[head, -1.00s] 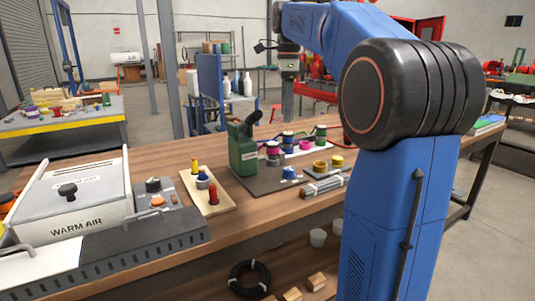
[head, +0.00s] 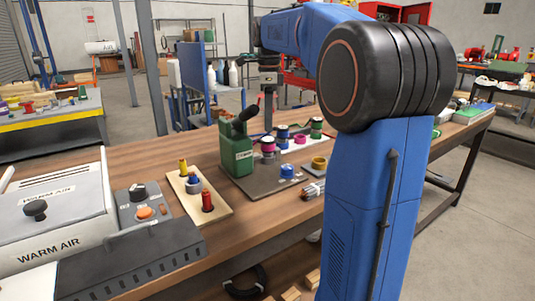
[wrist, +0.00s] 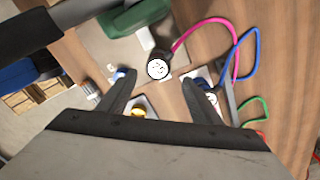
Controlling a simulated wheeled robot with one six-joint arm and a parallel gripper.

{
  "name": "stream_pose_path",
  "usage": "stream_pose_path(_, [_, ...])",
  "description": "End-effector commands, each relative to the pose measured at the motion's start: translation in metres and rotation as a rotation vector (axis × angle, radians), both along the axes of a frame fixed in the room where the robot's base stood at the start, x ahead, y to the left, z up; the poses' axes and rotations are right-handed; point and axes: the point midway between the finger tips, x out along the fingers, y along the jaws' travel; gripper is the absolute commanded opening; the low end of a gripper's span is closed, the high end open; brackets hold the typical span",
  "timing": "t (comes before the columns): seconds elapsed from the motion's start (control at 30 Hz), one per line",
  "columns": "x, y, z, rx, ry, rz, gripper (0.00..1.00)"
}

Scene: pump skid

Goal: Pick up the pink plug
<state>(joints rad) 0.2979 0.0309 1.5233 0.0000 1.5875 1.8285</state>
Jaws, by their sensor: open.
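The pink plug shows in the wrist view as a dark round connector (wrist: 157,67) with a pale pin face and a pink cable curving up and right. In the head view it looks to be the dark connector with a magenta band (head: 267,145) beside the green can. My gripper (wrist: 159,78) is open and empty, its two dark fingers apart. In the wrist view the plug appears between and just beyond the fingertips, and I see no contact. A second connector (wrist: 212,98) with a blue cable shows by the right finger, which partly hides it.
Blue and green banded connectors stand behind.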

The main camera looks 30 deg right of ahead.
Motion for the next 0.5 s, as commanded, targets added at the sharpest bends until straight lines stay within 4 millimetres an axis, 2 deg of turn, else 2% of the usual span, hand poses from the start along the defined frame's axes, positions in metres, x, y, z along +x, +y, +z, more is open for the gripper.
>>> stream_pose_path(0.1, [-0.001, 0.0, -0.021, 0.001, 0.003, 0.0, 0.59])
stream_pose_path(0.2, [-0.001, 0.0, -0.033, 0.0, 0.002, 0.0, 0.59])
stream_pose_path(0.5, [-0.001, 0.002, -0.053, 0.001, 0.001, 0.001, 0.59])
